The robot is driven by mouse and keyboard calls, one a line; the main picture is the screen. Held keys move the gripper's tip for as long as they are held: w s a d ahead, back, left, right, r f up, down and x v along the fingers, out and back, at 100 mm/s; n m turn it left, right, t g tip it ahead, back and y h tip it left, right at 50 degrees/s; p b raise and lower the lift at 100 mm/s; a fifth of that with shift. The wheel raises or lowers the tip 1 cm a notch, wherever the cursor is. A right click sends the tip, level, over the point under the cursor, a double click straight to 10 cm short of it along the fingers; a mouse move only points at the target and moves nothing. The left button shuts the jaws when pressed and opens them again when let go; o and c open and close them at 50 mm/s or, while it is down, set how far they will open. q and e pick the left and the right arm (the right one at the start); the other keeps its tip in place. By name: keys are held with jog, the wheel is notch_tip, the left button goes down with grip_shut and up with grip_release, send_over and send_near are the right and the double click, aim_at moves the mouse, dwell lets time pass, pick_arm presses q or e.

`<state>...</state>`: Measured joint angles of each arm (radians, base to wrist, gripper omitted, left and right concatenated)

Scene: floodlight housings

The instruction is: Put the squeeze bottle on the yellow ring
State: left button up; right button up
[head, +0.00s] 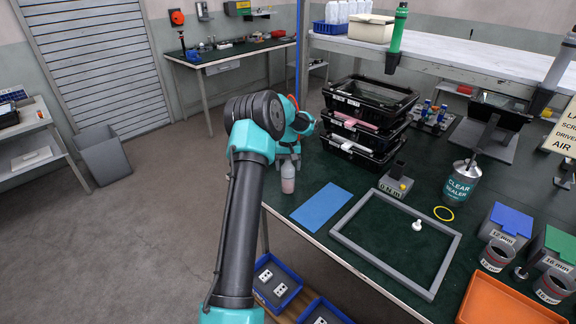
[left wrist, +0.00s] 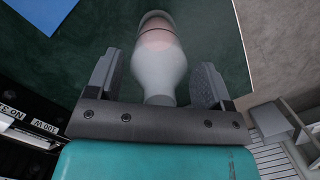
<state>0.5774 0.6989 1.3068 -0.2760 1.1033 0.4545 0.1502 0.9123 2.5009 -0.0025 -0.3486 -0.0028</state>
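The squeeze bottle (head: 288,184) is pale and translucent with pinkish contents. It stands upright near the left edge of the green table. My left gripper (head: 289,158) is above it. In the left wrist view the bottle (left wrist: 155,48) lies ahead of and between the spread fingers of the gripper (left wrist: 157,68), its narrow end toward the palm. Gaps show on both sides, so the gripper is open and not holding it. The yellow ring (head: 443,214) lies flat on the table to the right, below the Clear Sealer can (head: 461,185). My right gripper is not in view.
A blue sheet (head: 321,207) and a grey rectangular frame (head: 345,244) with a small white piece (head: 417,225) lie right of the bottle. A small labelled box (head: 396,184) stands between bottle and ring. Stacked black crates (head: 362,128) stand behind.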

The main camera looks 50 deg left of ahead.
pick_arm(q)
jog(key=shift+o, duration=1.1)
notch_tip(320, 180, up, 12)
jog(key=w+a, duration=0.1)
jog(key=shift+a, duration=0.2)
jog(key=shift+o, duration=0.4)
jog(key=shift+w, duration=0.1)
